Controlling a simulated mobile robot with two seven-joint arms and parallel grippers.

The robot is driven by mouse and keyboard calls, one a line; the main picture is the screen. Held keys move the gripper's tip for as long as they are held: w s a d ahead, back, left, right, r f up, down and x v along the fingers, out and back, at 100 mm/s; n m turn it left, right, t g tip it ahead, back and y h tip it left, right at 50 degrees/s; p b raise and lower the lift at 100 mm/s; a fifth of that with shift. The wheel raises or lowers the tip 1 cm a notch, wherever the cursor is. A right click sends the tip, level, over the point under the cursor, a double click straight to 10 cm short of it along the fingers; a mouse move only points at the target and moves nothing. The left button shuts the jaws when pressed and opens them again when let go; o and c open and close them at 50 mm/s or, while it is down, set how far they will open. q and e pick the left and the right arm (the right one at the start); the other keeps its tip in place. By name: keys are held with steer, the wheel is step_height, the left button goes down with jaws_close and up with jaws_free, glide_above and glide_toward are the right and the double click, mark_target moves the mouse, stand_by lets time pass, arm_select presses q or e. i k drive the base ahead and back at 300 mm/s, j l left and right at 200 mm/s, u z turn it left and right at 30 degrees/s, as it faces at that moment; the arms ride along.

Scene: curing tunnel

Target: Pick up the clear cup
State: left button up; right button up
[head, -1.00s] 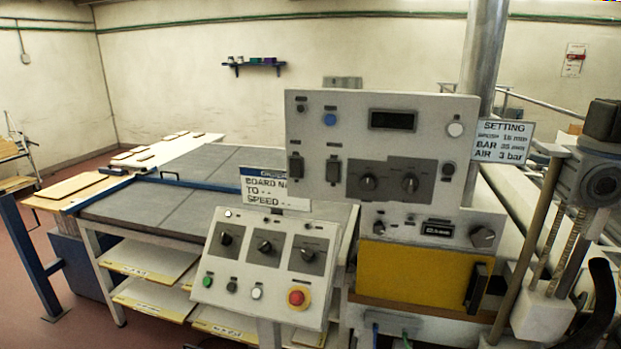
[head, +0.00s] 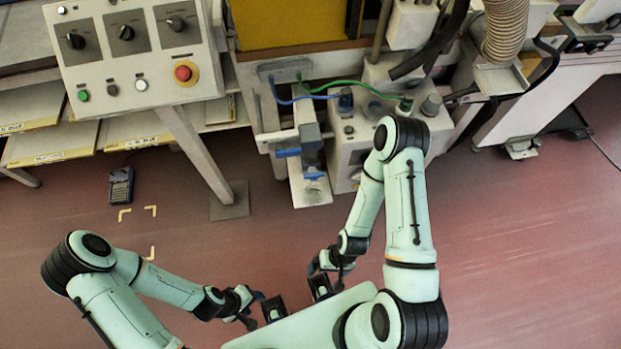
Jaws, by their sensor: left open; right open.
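On a small grey ledge (head: 312,196) below the blue tap, a faint see-through shape (head: 314,176) shows that may be the clear cup; it is too small and pale to be sure. My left gripper (head: 256,309) is open and empty at the bottom centre, close in front of my body. My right gripper (head: 326,277) is open and empty just to its right. Both are well apart from the ledge and touch nothing that I can see.
A blue tap (head: 309,140) hangs over the ledge, with blue and green hoses (head: 340,92) nearby. The control panel (head: 135,55) stands on a leg at upper left. A foot pedal (head: 121,186) lies on the red floor (head: 520,240). Open floor surrounds my arms.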

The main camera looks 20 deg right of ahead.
mark_target(313, 193)
steer(key=j+z, duration=0.1)
steer(key=z, duration=0.85)
steer(key=i+u, duration=0.45)
steer(key=i+l, duration=0.05)
steer(key=i, duration=0.05)
